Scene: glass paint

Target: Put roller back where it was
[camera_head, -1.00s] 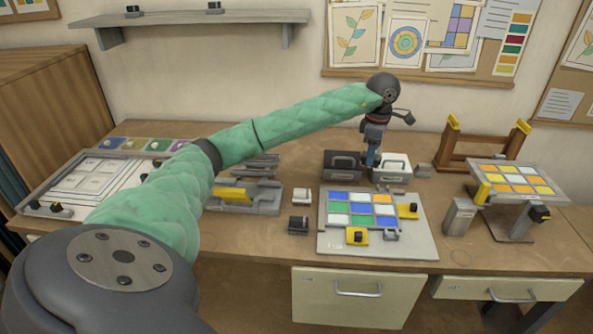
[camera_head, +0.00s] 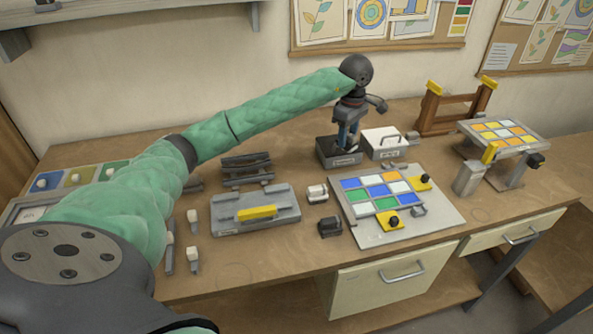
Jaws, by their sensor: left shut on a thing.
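My left gripper (camera_head: 347,137) points down over the dark box (camera_head: 336,160) at the back of the workbench. A white-topped grey box (camera_head: 385,153) stands directly to the right. My right gripper is not in view.
A board of coloured glass tiles (camera_head: 440,228) lies in front of the boxes. A grey tray with a yellow block (camera_head: 232,218) is left of it. A tilted tile stand (camera_head: 510,170) and a wooden rack (camera_head: 437,117) are at the right. Small black and white blocks lie between.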

